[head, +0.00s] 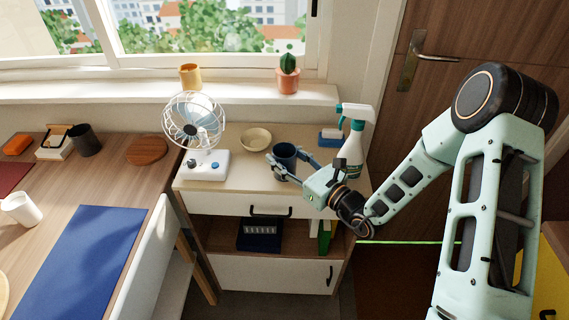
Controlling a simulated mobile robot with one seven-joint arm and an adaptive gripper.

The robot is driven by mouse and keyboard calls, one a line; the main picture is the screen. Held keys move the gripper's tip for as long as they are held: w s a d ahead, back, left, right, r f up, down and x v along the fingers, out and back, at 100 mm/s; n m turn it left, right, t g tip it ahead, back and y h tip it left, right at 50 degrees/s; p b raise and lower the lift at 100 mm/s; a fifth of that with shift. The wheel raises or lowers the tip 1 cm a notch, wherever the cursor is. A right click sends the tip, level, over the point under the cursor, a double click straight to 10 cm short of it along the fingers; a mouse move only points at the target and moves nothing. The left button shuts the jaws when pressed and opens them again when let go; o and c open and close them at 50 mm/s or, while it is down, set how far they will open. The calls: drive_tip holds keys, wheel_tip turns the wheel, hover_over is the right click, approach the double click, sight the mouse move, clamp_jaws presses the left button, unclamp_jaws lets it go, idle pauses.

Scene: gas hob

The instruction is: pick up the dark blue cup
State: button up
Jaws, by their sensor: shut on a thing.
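The dark blue cup (284,156) stands upright on the white-fronted cabinet, between the small bowl and the spray bottle. My gripper (283,168) reaches in from the right with its fingers around the cup and is shut on it. One finger shows at the cup's left side and front. The other finger passes behind its right side. The cup's base is partly hidden by the gripper, so I cannot tell whether it touches the cabinet top.
A desk fan (203,140) stands left of the cup, and a pale bowl (256,138) lies behind it. A spray bottle (353,145) and a blue sponge (331,137) are close on the right. The cabinet's front left top (245,178) is clear.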

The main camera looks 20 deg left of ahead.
drive_tip(key=c, duration=0.4)
drive_tip(key=shift+o, duration=0.2)
drive_tip(key=shift+r, duration=0.1)
drive_tip(key=shift+r, duration=0.5)
wheel_tip(320, 180, up, 3)
drive_tip(key=shift+s+f+p, duration=0.1)
drive_tip(key=shift+f+p, duration=0.1)
drive_tip(key=shift+p, duration=0.15)
drive_tip(key=s+d+r+p, duration=0.4)
drive_tip(key=s+r, duration=0.4)
drive_tip(key=shift+s+d, duration=0.25)
drive_tip(key=shift+s+d+r+p, duration=0.25)
drive_tip(key=shift+s+p, duration=0.35)
drive_tip(key=shift+p, duration=0.85)
drive_tip(key=shift+s+d+r+p, duration=0.2)
drive_tip(key=shift+s+d+p, duration=0.35)
drive_tip(key=shift+p, duration=0.95)
drive_tip(key=shift+s+d+r+p, duration=0.2)
drive_tip(key=shift+s+p, duration=0.5)
drive_tip(key=shift+p, duration=0.75)
